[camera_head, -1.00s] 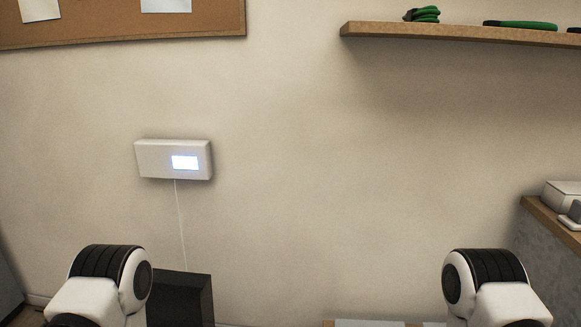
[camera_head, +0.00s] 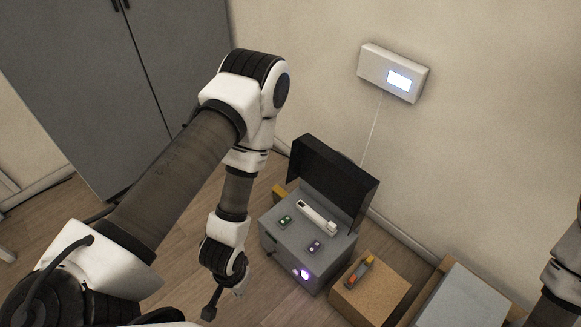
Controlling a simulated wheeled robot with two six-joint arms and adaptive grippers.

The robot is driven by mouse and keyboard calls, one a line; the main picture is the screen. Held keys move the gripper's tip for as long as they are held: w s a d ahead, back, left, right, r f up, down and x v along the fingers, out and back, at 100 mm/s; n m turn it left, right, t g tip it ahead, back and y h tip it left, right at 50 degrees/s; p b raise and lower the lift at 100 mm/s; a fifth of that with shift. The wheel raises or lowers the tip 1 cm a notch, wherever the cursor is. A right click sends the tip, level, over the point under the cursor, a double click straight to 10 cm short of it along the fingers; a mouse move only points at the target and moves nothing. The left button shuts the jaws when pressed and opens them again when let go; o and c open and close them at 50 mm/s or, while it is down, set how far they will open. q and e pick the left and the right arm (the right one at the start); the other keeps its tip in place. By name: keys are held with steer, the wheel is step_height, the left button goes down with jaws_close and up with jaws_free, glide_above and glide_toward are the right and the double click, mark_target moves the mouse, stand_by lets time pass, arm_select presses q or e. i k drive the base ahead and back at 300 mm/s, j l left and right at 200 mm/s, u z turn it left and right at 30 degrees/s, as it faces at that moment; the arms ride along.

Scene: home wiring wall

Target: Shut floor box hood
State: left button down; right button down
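The floor box (camera_head: 285,243) is a grey box on the wooden floor against the wall. Its dark hood (camera_head: 335,180) stands raised along the back edge. On the top are a white handle-like piece (camera_head: 317,217) and small green and purple-grey modules; a purple light glows on the front. My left gripper (camera_head: 224,300) hangs down at the lower middle, left of the box and apart from it; its fingers are small and partly hidden, so I cannot tell whether it is open. Part of my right arm shows at the right edge; its gripper is out of view.
A cardboard-brown block (camera_head: 372,295) with an orange and grey tool on it stands right of the box. A tray-like crate (camera_head: 462,297) is farther right. A white wall unit (camera_head: 393,72) has a cable running down behind the hood. A grey cabinet (camera_head: 95,75) stands at left.

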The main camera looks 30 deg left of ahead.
mark_target(332, 173)
steer(key=u, duration=0.65)
steer(key=i+j+u, duration=0.3)
steer(key=i+j, duration=0.1)
